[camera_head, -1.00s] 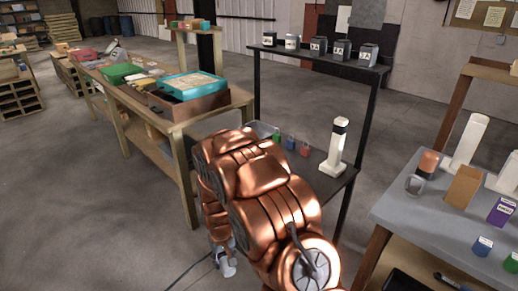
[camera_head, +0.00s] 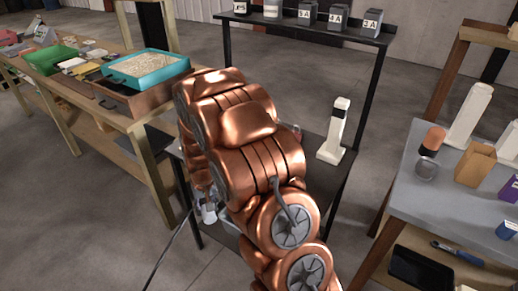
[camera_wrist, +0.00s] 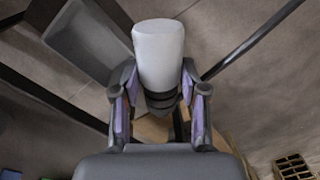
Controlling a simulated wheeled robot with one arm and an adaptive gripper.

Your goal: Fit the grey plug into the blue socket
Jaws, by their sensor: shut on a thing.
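My gripper (camera_wrist: 158,95) is shut on a pale grey cylinder, the grey plug (camera_wrist: 158,50), with dark rings at its lower end. The plug points away from my gripper in the wrist view. In the head view my copper arm hides my gripper's fingers; a pale piece (camera_head: 208,212) shows low beside the arm with a dark cable near it, but I cannot tell what it is. I cannot make out the blue socket for certain; the arm covers much of the black table (camera_head: 318,178).
A white post (camera_head: 334,132) stands on the black table, below a shelf of labelled boxes (camera_head: 307,14). A wooden bench with a teal tray (camera_head: 180,65) is at left.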

